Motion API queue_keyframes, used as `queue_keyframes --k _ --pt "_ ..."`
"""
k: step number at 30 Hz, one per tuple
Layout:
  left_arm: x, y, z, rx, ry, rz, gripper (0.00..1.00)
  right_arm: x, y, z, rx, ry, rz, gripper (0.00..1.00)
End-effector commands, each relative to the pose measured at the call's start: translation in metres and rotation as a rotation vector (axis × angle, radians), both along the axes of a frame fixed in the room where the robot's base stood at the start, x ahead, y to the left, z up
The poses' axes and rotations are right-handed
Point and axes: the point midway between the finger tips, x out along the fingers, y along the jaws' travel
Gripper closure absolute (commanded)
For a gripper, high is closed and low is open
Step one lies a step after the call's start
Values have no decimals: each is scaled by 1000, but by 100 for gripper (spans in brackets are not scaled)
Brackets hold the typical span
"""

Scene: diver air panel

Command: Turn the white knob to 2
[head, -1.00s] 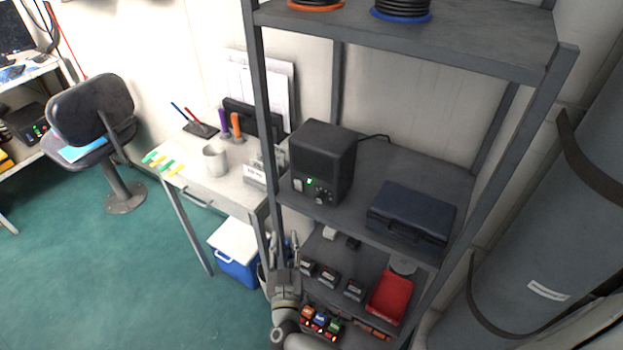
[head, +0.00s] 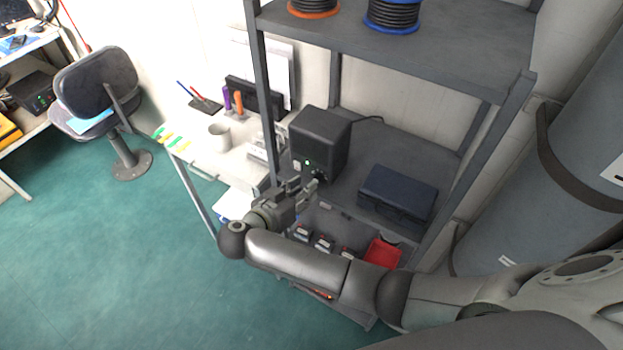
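A dark box-shaped unit (head: 319,138) stands on the middle shelf. Its front panel carries a small green light (head: 308,162) and a small dark round knob (head: 319,175) with pale marks around it. I cannot make out a white knob or its setting at this size. My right gripper (head: 304,184) is just below and in front of the panel, its fingers pointing up toward the knob. The fingers look apart with nothing between them, and they hide the panel's lower edge. I cannot tell whether they touch the unit. My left gripper is not in view.
A dark blue case (head: 398,196) lies right of the unit on the same shelf. Cable reels (head: 392,14) sit on the upper shelf. A red tray (head: 382,252) is on the lower shelf. A shelf post (head: 262,90) rises left of the unit, beside a white desk.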

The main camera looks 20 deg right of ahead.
Motion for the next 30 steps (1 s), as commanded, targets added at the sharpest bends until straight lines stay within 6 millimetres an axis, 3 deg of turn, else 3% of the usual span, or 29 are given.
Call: queue_keyframes --k 3,9,20,27,30 --pt "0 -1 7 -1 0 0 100 12 -18 -5 -4 1 -2 70" --pt "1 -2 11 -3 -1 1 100 23 -33 -15 -2 -1 1 70" --pt "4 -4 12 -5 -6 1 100 26 -36 -18 1 -1 1 70" --pt "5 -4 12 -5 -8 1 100 26 -36 -18 1 -1 1 100" --pt "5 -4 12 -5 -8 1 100 26 -36 -18 2 -2 1 100"
